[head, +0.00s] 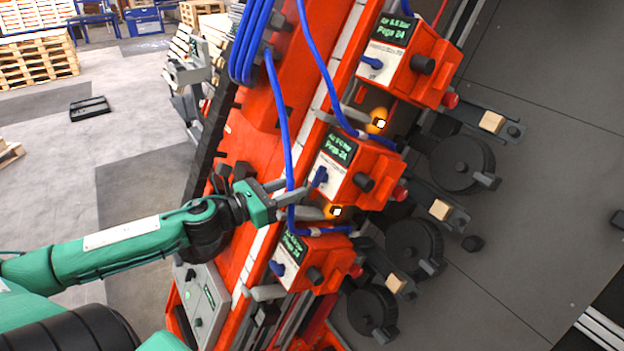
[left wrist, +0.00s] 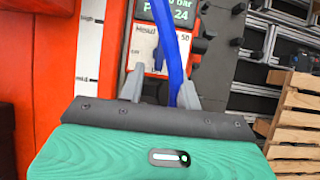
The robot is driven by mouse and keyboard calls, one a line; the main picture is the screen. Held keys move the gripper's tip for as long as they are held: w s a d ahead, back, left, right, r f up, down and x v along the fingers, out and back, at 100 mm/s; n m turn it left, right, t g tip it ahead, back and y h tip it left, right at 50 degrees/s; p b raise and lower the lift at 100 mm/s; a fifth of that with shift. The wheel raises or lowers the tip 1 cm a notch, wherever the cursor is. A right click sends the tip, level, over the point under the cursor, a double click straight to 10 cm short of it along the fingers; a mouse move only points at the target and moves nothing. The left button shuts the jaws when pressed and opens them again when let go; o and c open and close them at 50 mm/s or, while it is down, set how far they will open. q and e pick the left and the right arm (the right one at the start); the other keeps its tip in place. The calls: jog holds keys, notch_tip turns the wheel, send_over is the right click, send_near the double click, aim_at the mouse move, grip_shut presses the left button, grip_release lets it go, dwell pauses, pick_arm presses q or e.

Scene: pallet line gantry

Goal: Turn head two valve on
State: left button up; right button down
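Three red valve heads sit in a slanted row on the orange gantry, each with a blue lever and a small green-lettered display. The middle head (head: 352,172) has its blue lever (head: 319,177) on its left face. My left gripper (head: 304,193) is at this lever, with its fingers pointing at it. In the left wrist view the fingers (left wrist: 161,91) are apart, and the blue lever (left wrist: 158,57) stands roughly upright between them. I cannot tell whether they touch it. A blue hose (left wrist: 170,45) passes close to the right finger. My right gripper is out of view.
The upper head (head: 411,66) and lower head (head: 313,263) are close on either side. Blue hoses (head: 279,105) hang along the gantry near my left gripper. A grey control box (head: 205,305) is below my forearm. Wooden pallets (head: 38,60) stand far left.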

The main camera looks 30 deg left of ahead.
aim_at(314, 179)
pick_arm(q)
jog(key=shift+p+x, duration=0.65)
jog(key=shift+x, duration=1.25)
jog(key=shift+p+x, duration=0.5)
jog(key=shift+x, duration=0.7)
jog(key=shift+c, duration=0.2)
grip_shut()
